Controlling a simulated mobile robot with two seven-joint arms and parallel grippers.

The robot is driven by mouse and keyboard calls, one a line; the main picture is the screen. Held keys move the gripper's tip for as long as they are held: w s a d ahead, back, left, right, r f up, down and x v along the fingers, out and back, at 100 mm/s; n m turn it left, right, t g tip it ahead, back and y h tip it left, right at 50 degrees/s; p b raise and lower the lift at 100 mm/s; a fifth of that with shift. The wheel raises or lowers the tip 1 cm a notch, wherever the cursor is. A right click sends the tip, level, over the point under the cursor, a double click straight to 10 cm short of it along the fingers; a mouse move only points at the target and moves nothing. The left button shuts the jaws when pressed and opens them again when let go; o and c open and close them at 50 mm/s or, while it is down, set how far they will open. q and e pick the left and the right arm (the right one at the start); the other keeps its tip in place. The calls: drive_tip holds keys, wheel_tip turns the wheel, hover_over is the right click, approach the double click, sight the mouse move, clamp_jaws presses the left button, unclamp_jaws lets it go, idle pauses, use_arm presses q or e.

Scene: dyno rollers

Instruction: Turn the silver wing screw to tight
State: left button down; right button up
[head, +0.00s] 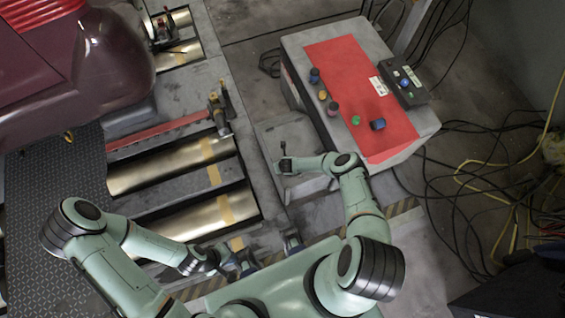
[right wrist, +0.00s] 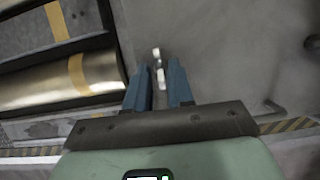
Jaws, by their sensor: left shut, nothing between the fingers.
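A small silver piece, which looks like the wing screw (right wrist: 160,74), shows in the right wrist view above a grey surface. It lies in line with the gap between the blue fingertips of my right gripper (right wrist: 159,66). The fingers stand apart, with a narrow gap to the silver piece on each side; I cannot tell how far beyond the tips it is. I cannot make out the screw in the head view. My left gripper (head: 240,266) is shut and empty, low over the floor near the roller bed's front edge, well away from the screw.
Metal rollers (head: 178,215) with yellow tape lie left of my right gripper. A grey cabinet (head: 293,52) with a red top and several knobs stands at the right. A dark red car (head: 110,55) is at the upper left. Loose cables (head: 455,185) cover the floor at right.

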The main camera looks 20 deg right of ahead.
drive_tip(key=shift+o, duration=0.3)
